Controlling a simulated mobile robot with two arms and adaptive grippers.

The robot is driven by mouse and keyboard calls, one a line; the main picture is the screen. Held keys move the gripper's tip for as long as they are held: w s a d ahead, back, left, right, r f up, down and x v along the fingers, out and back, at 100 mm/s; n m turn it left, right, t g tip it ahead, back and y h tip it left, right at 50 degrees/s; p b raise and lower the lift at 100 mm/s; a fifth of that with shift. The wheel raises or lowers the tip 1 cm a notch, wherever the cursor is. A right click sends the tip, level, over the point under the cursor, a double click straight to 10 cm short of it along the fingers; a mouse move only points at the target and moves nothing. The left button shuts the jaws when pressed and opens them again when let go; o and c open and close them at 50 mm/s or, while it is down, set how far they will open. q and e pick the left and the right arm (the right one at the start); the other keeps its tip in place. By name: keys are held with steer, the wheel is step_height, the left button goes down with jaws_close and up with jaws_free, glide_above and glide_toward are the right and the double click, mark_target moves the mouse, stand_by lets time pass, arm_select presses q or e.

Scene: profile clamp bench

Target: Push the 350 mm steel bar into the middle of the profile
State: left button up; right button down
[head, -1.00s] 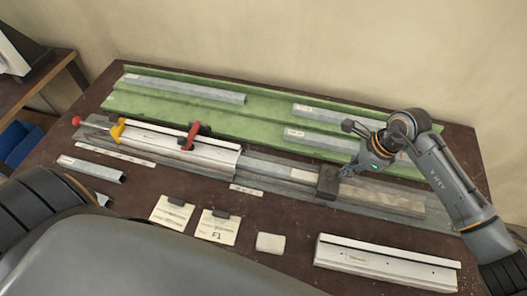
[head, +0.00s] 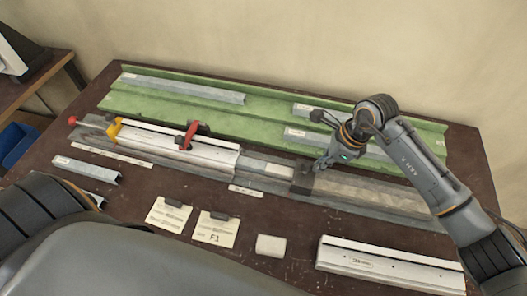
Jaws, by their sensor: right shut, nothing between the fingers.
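The white profile (head: 215,156) lies clamped in the long grey fixture on the bench. A grey steel bar (head: 252,166) with a pale label sticks out of the profile's right end; its left part is hidden inside the profile. A dark block (head: 303,178) sits on the fixture's track at the bar's right end and seems to touch it. My right gripper (head: 322,166) is shut and empty, its fingers low at the block's right side; I cannot tell whether they touch it. My left gripper is out of view.
A red-handled clamp (head: 189,134) and a yellow end piece (head: 115,129) are on the fixture. A green tray (head: 265,105) with several steel bars lies behind. In front are paper cards (head: 216,229), a pale block (head: 270,245) and another white profile (head: 385,262).

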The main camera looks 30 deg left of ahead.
steer(key=b, duration=0.5)
glide_above(282, 171)
steer(key=shift+w+f, duration=0.1)
steer(key=shift+a, duration=0.15)
stand_by(0.3)
steer(key=shift+a, duration=0.55)
stand_by(0.5)
steer(key=shift+d, duration=0.1)
steer(key=shift+d+b, duration=0.3)
steer(key=shift+d, duration=0.1)
steer(key=shift+w+d, duration=0.1)
steer(key=shift+d, duration=0.15)
step_height(282, 171, up, 7)
steer(key=p, duration=0.2)
